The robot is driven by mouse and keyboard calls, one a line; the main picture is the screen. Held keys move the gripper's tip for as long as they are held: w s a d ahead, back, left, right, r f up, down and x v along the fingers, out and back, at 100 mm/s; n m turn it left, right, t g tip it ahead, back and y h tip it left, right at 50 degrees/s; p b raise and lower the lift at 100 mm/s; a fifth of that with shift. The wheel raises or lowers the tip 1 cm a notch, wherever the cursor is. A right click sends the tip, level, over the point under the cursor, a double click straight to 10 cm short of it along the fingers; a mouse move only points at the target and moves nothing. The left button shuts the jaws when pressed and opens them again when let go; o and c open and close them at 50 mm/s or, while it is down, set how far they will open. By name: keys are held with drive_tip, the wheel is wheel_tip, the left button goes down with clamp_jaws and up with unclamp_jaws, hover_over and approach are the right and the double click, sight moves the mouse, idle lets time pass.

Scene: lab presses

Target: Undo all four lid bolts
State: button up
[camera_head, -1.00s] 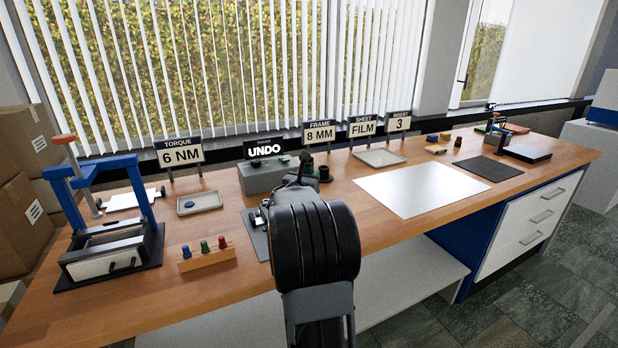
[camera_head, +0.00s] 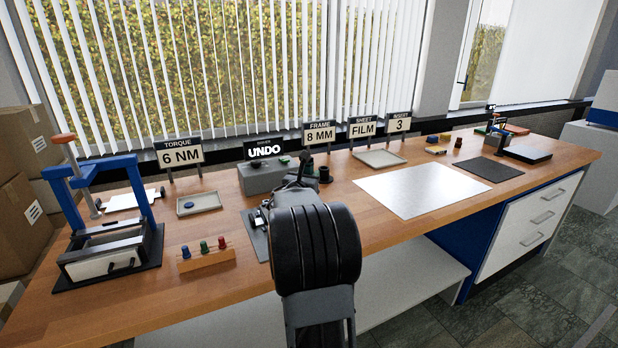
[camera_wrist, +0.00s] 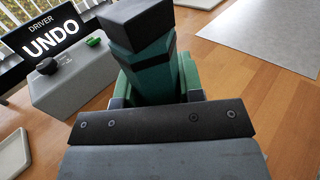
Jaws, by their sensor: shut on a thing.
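My gripper (camera_wrist: 155,88) is shut on a dark green and black tool (camera_wrist: 150,45), which looks like the driver. It stands up between the jaws in the wrist view, and its lower end is hidden. In the head view my arm hides most of the gripper. A grey box (camera_head: 262,177) with a DRIVER UNDO sign (camera_head: 264,149) stands behind it. It also shows in the wrist view (camera_wrist: 75,85), with a green button (camera_wrist: 93,39) and a black knob (camera_wrist: 47,66) on top. A dark plate (camera_head: 254,238) lies left of my arm, partly hidden. I cannot make out the lid bolts.
A blue-framed press (camera_head: 108,222) stands at the left. A wooden rack (camera_head: 207,259) holds blue, green and red pegs. A small tray (camera_head: 198,207) lies behind it. A silvery sheet (camera_head: 420,190) and a dark mat (camera_head: 489,169) lie to the right. Signs line the back.

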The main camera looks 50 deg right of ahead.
drive_tip(key=shift+f+b, duration=1.05)
drive_tip(key=shift+b, duration=0.1)
idle(1.3)
drive_tip(key=shift+r, duration=0.4)
idle(0.6)
drive_tip(key=shift+r+p, duration=1)
drive_tip(key=shift+r, duration=0.85)
drive_tip(key=shift+r, duration=0.1)
